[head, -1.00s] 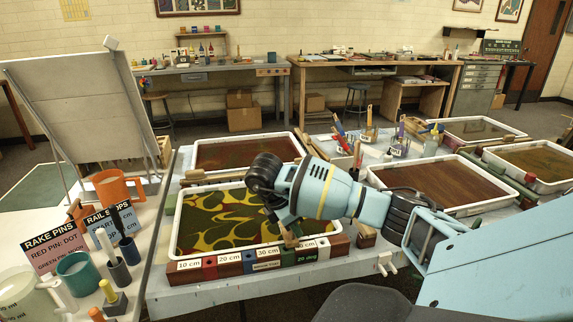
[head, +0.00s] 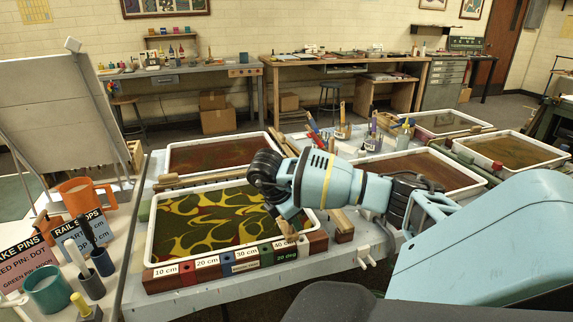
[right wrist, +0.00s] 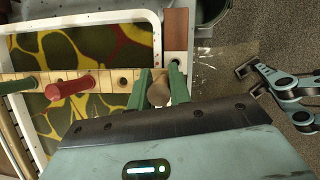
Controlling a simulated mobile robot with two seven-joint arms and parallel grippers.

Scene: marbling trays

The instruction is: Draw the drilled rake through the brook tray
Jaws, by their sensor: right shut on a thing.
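The tray with yellow and dark green marbling (head: 150,240) is at the front left of the table in the head view. I take it as the brook tray; its small front label is too small to read. My right gripper (head: 285,225) is at its front right. In the right wrist view the right gripper (right wrist: 158,92) is shut on a brown knob of the drilled rake (right wrist: 105,80). The rake is a pale bar with holes, a red pin (right wrist: 68,88) and a green pin (right wrist: 18,84), lying over the tray. My arm hides most of it in the head view.
A front rail with coloured blocks (head: 208,268) carries labels from 10 cm to 40 cm and 20 deg. A reddish-brown tray (head: 170,160) lies behind, and more trays stand to the right. Mugs, including an orange one (head: 80,192), and signs crowd the left side table.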

